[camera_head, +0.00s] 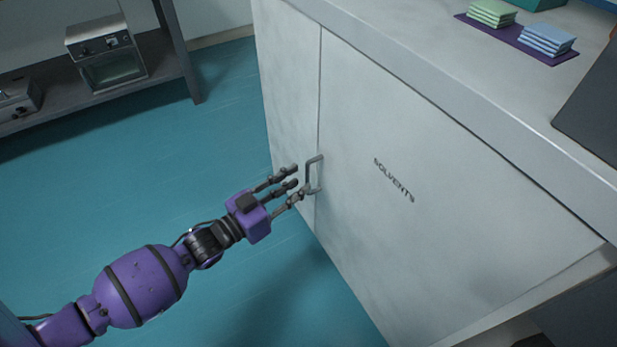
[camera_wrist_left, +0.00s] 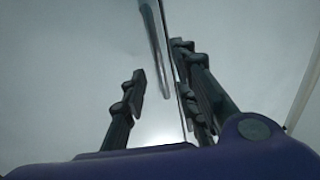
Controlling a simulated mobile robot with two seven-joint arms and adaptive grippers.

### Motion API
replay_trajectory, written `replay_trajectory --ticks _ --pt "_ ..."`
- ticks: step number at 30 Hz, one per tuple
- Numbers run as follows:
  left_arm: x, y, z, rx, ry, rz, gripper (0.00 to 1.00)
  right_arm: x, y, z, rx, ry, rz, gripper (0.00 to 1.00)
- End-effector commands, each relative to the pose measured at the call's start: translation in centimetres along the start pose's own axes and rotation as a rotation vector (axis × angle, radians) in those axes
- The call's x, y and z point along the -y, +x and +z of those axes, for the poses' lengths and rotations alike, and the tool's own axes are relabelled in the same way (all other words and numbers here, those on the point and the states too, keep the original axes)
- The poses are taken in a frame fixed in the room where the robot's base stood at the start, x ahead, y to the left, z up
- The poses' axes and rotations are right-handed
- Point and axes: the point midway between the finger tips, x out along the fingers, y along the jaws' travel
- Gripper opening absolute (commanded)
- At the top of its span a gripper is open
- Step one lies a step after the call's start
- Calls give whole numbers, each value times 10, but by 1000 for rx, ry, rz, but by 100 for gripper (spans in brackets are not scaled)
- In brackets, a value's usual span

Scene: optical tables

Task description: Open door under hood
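The cabinet door (camera_head: 430,215) is pale grey, marked "SOLVENTS", and looks closed flush with the cabinet front. Its metal bar handle (camera_head: 312,175) is near the door's left edge. The handle also shows in the left wrist view (camera_wrist_left: 157,45), between the spread fingers. My left gripper (camera_head: 295,182) is open, its dark fingers pointing at the handle from the left. The fingertips are at or very near the handle; I cannot tell whether they touch it. My right gripper is not in view.
A second grey panel (camera_head: 288,75) adjoins the door on the left. The counter (camera_head: 400,60) above carries green pads (camera_head: 491,13) and blue pads (camera_head: 547,39) on a purple mat (camera_head: 509,36). A shelf with an oven-like device (camera_head: 107,52) stands at the back left. The teal floor (camera_head: 200,170) is clear.

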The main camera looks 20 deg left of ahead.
Motion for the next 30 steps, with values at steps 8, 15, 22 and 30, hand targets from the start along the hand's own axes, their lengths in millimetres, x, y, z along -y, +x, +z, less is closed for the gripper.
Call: replay_trajectory --ticks 8,15,22,30 --pt "0 37 3 2 0 0 28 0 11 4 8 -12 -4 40" --pt "0 43 2 4 1 -1 28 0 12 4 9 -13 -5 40" --pt "0 43 2 4 1 -1 13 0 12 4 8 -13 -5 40" --pt "0 43 2 3 1 -1 0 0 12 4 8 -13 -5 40"
